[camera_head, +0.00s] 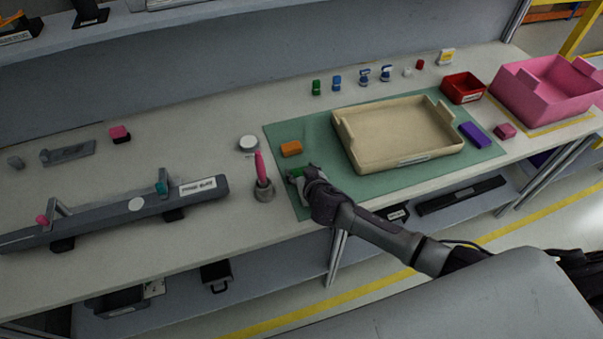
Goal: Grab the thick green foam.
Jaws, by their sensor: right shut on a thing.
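The thick green foam (295,172) shows as a small green piece at the front left of the green mat (284,130). My right gripper (303,178) reaches over the mat's front edge and is shut on it. The gripper hides much of the foam, so I cannot tell whether it touches the mat. My left gripper is not in view.
An orange block (291,149) lies just behind the gripper. A beige tray (349,153) stands on the mat to the right, with a purple block (475,135) beside it. A grey holder with a pink-handled tool (261,168) stands close left of the gripper.

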